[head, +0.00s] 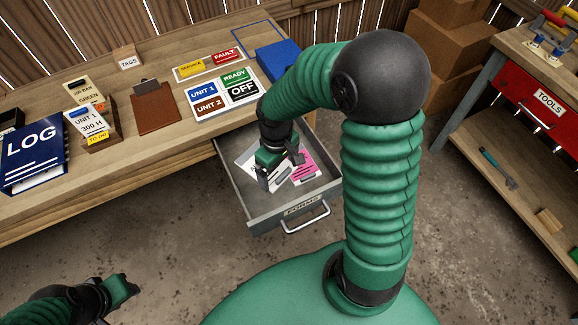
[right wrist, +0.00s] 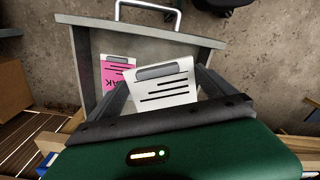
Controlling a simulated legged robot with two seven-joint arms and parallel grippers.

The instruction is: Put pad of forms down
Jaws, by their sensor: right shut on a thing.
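The open grey drawer (head: 258,222), labelled FORMS, sticks out from under the workbench. My right gripper (head: 282,172) is inside the drawer's outline and shut on a white pad of forms (right wrist: 165,84). The pad has a grey clip strip and black lines and shows between the fingers in the right wrist view. Whether it touches the drawer floor is unclear. A pink pad (head: 304,164) lies in the drawer beside it and also shows in the right wrist view (right wrist: 116,74). My left gripper (head: 122,290) is at the lower left, away from the bench; its jaw state is unclear.
The workbench top (head: 150,165) holds a blue LOG binder (head: 33,152), a brown clipboard (head: 155,108), status signs (head: 222,92) and a blue box (head: 277,60). Cardboard boxes (head: 447,45) are at the back.

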